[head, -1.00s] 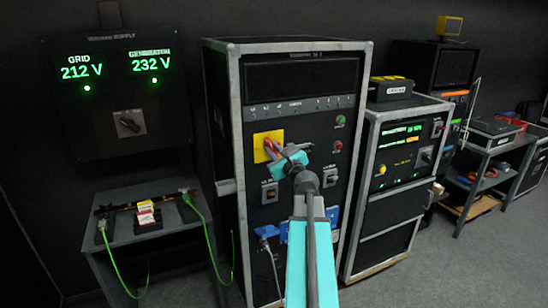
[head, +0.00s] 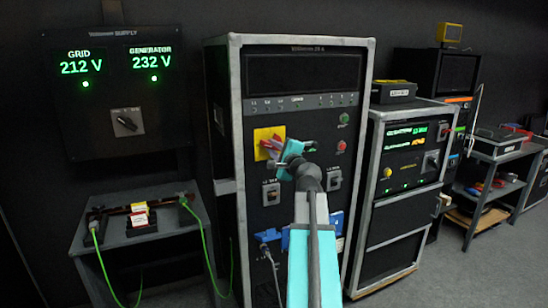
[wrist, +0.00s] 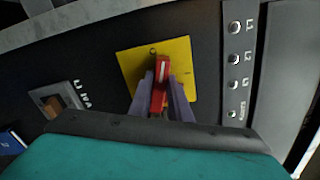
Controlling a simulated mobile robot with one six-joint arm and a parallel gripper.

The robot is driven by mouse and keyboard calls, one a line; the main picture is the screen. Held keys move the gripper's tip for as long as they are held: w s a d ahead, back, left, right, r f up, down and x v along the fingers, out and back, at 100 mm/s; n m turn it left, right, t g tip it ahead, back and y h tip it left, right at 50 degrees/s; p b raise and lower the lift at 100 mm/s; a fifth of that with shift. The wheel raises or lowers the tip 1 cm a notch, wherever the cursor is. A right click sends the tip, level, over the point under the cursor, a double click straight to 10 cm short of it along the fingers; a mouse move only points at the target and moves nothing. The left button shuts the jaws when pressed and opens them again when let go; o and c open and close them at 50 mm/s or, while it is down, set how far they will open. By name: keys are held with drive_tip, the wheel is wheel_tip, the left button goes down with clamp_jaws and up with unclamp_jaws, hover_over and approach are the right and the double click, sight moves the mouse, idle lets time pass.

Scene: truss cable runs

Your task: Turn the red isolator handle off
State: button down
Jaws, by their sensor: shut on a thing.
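The red isolator handle (wrist: 160,84) sits on a square yellow plate (wrist: 128,62) in the wrist view. My gripper (wrist: 161,96) is shut on the handle, one finger on each side of it. A small mark shows on the plate just beyond the handle's tip; I cannot read it surely. In the head view the yellow plate (head: 259,134) is on the front of the tall black rack. The red handle (head: 269,147) is partly hidden by my gripper (head: 277,150), which reaches in from the right.
Dark switches sit below the plate, one at left (head: 271,194) and one at right (head: 334,180). Blue connectors (head: 270,236) with cables are lower. A shorter cabinet (head: 410,150) stands close at right. A small table (head: 150,235) with green cables stands at left.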

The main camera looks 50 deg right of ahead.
drive_tip(key=n+b, duration=0.3)
drive_tip(key=shift+f+b, duration=0.3)
drive_tip(key=shift+r+n+b, duration=0.1)
drive_tip(key=shift+n+b, duration=0.25)
drive_tip(key=shift+n, duration=0.25)
drive_tip(key=c, duration=1.6)
unclamp_jaws()
drive_tip(key=shift+c, duration=0.2)
drive_tip(key=shift+s+a, duration=0.1)
